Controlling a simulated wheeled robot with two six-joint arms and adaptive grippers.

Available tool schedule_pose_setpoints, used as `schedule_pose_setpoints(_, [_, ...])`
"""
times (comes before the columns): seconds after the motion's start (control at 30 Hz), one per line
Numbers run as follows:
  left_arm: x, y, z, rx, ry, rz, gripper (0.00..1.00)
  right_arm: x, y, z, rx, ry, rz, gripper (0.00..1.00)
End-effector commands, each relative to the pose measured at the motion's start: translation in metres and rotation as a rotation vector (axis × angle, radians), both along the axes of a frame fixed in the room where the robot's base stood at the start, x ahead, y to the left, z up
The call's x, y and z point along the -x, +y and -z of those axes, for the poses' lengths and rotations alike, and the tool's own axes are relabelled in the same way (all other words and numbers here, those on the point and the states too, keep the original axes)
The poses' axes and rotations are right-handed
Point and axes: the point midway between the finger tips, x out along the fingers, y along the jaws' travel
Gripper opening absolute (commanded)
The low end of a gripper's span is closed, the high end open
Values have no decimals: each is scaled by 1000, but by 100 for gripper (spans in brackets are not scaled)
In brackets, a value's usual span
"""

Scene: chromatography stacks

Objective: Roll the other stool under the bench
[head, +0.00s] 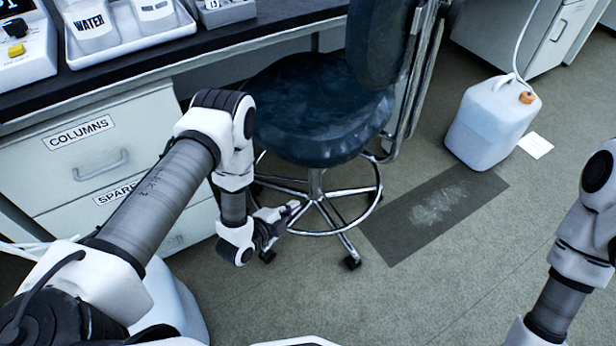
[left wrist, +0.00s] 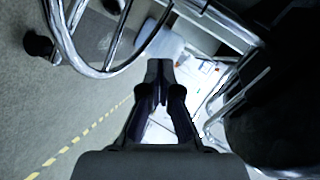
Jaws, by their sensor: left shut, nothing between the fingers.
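A stool (head: 315,112) with a dark blue round seat and a backrest stands upright at the bench (head: 262,38), on a chrome foot ring and black casters. Its seat is close to the bench front, right of the drawers. My left gripper (head: 288,212) is shut and empty, low beside the left of the foot ring; whether it touches cannot be told. In the left wrist view its closed fingers (left wrist: 160,75) point past the chrome ring (left wrist: 92,70), with a caster at the upper left. My right arm is at the right edge, its gripper out of view.
A white drawer cabinet (head: 110,165) stands left of the stool. A translucent jug (head: 490,130) with an orange cap stands on the floor at right, beside a paper (head: 535,146). A dark mat (head: 440,215) lies right of the stool. Floor in front is clear.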

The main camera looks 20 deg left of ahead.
Motion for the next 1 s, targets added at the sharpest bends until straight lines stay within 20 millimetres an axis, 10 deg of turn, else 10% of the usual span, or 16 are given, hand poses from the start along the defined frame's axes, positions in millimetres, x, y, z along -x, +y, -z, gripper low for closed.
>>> schedule_pose_setpoints(0.1, [-17,14,44,-179,-312,86,0,1,0,50,0,2,0,40])
schedule_pose_setpoints(0.37, [-31,17,40,-266,-459,113,0,0,0,58,0,0,0,40])
schedule_pose_setpoints(0.8, [-117,-13,43,-264,-457,112,0,0,0,104,0,1,0,40])
schedule_pose_setpoints(1.0, [-144,4,42,-264,-452,109,0,0,0,121,0,-1,2,40])
